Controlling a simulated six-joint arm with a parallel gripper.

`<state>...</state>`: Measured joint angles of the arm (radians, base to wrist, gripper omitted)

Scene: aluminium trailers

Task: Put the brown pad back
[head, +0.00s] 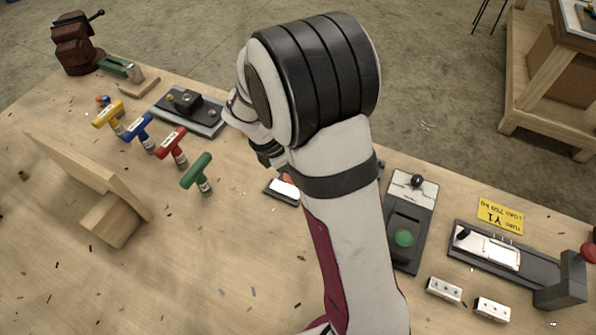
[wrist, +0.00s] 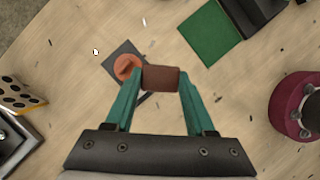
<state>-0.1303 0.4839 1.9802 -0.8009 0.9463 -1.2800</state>
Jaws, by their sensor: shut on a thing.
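The brown pad (wrist: 160,78) is a small block held between the teal fingertips of my gripper (wrist: 161,82) in the wrist view. Beneath or just beyond it is a dark square plate (wrist: 118,55) with a round orange piece (wrist: 127,66) on it. The pad overlaps the plate's edge in the picture; I cannot tell whether they touch. In the head view my arm hides the pad and most of my gripper. A small dark plate with a white part (head: 283,190) shows beside my arm there.
In the wrist view a green square (wrist: 208,36) lies at upper right, and a maroon round part (wrist: 297,108) at right. Bare wood lies at front left.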

